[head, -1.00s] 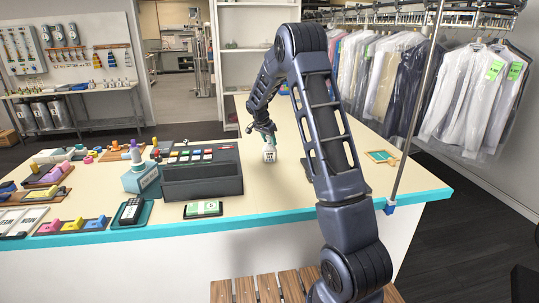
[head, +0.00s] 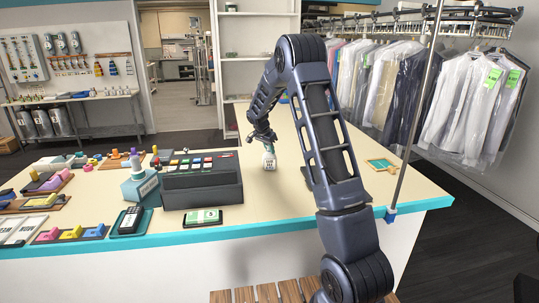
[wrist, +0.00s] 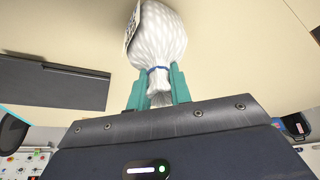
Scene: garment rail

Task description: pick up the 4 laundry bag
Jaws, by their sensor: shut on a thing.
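The laundry bag (head: 269,161) is a small white bag with dark print on its front, at the middle of the counter in the head view. In the wrist view the bag (wrist: 160,35) has a light mottled pattern, a blue tie around its neck and a tag at its left edge. My gripper (wrist: 158,88) is shut on the bag's neck, a teal finger on each side. In the head view my gripper (head: 265,143) is directly above the bag. I cannot tell whether the bag's base touches the counter.
The beige counter (head: 280,200) has a grey till (head: 201,183) left of the bag and a banknote pad (head: 203,217) in front of it. A metal pole (head: 414,120) rises at the right. Bagged garments (head: 400,90) hang behind. The counter around the bag is clear.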

